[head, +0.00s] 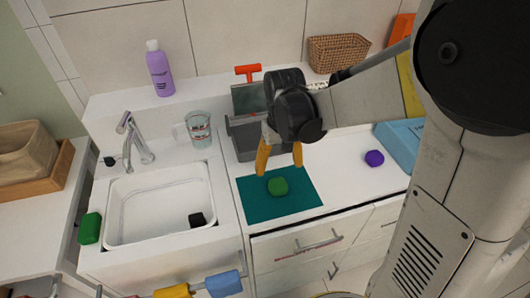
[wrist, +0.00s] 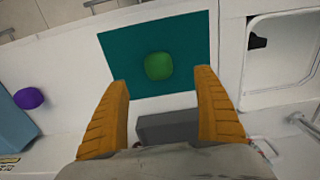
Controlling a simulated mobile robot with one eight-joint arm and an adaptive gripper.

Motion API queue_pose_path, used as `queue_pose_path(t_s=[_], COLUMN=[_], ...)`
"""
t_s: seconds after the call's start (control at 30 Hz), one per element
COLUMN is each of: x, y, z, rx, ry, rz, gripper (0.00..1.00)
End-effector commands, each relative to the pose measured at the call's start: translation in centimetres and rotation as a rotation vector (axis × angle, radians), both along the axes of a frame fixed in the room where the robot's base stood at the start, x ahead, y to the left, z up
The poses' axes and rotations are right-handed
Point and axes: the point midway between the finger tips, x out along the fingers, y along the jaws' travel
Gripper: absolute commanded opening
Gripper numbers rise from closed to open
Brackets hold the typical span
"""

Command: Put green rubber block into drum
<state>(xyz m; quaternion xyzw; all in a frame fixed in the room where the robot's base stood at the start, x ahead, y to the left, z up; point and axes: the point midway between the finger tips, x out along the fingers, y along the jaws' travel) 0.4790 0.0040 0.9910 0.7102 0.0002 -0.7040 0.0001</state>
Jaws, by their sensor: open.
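A rounded green block (head: 278,187) lies on a teal mat (head: 305,203) on the white counter. It also shows in the wrist view (wrist: 158,66), ahead of and between the fingers. My gripper (head: 280,164) is open and empty above the mat, with its two orange fingers pointing down. In the wrist view my gripper (wrist: 162,80) has its fingers apart, with a clear gap to the block. A second green, box-like thing (head: 90,228) sits left of the sink; I cannot tell whether it is rubber. I cannot make out a drum in either view.
A grey bin (head: 240,140) stands behind the mat, partly hidden by my arm. The sink (head: 125,212) is to the left, with a measuring cup (head: 197,129) behind its right side. A purple block (head: 374,158) and a blue box (head: 400,142) lie to the right.

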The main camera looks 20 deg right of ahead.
Motion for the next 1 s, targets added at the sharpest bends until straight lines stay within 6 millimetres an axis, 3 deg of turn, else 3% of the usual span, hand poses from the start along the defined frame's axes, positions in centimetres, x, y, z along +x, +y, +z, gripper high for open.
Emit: queue_pose_path(t_s=[0.3, 0.57, 0.83, 1.0], x=[0.2, 0.4, 1.0, 0.9], y=[0.0, -0.1, -0.5, -0.5], z=[-4.9, -6.7, -10.8, -11.2], rx=[0.000, 0.000, 0.000, 0.000], ry=[0.011, 0.010, 0.010, 0.009], rz=[0.000, -0.001, 0.000, 0.000], gripper=[0.79, 0.79, 0.79, 0.79])
